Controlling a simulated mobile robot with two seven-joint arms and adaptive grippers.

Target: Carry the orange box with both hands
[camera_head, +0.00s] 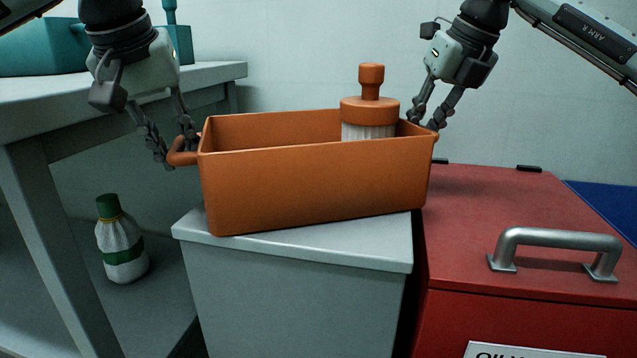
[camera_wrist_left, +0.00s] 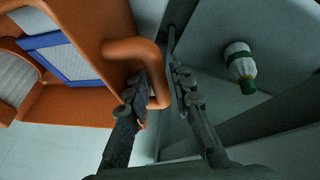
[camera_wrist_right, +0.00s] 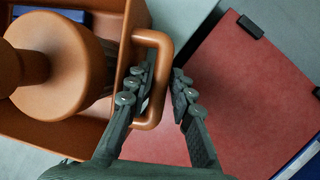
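The orange box (camera_head: 310,188) is an open tub with a loop handle at each end, on a light grey stand (camera_head: 300,254). My left gripper (camera_head: 176,152) is at its left handle (camera_head: 180,158). In the left wrist view, the parted fingers (camera_wrist_left: 160,92) straddle the handle bar (camera_wrist_left: 161,75), one inside the loop. My right gripper (camera_head: 428,118) is at the right end. In the right wrist view, its parted fingers (camera_wrist_right: 158,90) straddle the right handle bar (camera_wrist_right: 166,62), one inside the loop. Neither gripper visibly clamps its bar.
A ribbed white jar with a brown knobbed lid (camera_head: 370,105) stands in the box, beside a blue-edged item (camera_wrist_left: 62,55). A red cabinet (camera_head: 540,215) with a metal handle stands right. A grey table (camera_head: 60,105) stands left, with a green-capped bottle (camera_head: 121,245) below its top.

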